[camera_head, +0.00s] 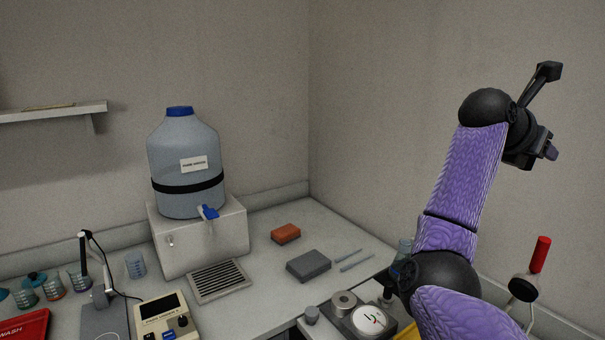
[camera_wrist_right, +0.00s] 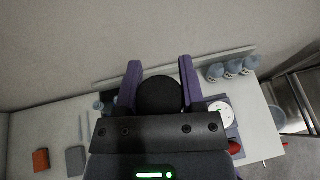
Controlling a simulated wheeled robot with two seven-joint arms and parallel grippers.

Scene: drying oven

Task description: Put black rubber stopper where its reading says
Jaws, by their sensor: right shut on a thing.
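The black rubber stopper (camera_wrist_right: 160,95) shows in the right wrist view as a dark round shape between the two purple fingers. My right gripper (camera_wrist_right: 160,84) is shut on it. In the head view my right arm is raised at the right, and its gripper (camera_head: 548,150) is high above the bench, partly hidden by its own wrist. The stopper is hard to make out there. A device with a round white dial (camera_head: 370,320) stands at the bottom of the head view; the dial also shows in the wrist view (camera_wrist_right: 220,112). Its reading is too small to tell. My left gripper is not in view.
A large blue water carboy (camera_head: 185,165) stands on a white box at the back. A grey block (camera_head: 309,265), an orange block (camera_head: 286,233), a meter (camera_head: 167,316) and a red WASH tray (camera_head: 25,326) lie on the bench. Walls stand behind and right.

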